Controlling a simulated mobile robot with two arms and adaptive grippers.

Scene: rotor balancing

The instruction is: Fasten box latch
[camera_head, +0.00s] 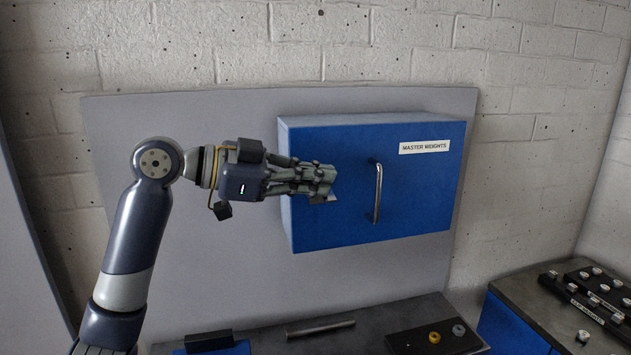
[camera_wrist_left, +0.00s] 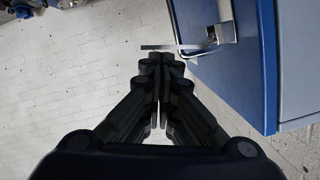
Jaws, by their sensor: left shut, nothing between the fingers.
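The blue box (camera_head: 420,200) marked "MASTER WEIGHTS" hangs on a grey wall panel with its door closed against the body. A silver bar handle (camera_head: 378,192) stands upright on the door. My left gripper (camera_head: 330,180) is shut and empty in front of the door's left edge. The metal latch (camera_head: 331,197) shows only partly below its fingertips. In the left wrist view, the latch (camera_wrist_left: 224,32) sits at the box edge, with a thin metal strip reaching toward the closed fingertips (camera_wrist_left: 162,62). I cannot tell whether they touch. My right gripper is not in view.
Below the box is a dark bench (camera_head: 370,322) with a metal rod (camera_head: 320,327) and a dark tray (camera_head: 405,340) holding small weights. At right, another bench (camera_head: 530,300) carries a rack of weights (camera_head: 595,300). The space right of the box is free.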

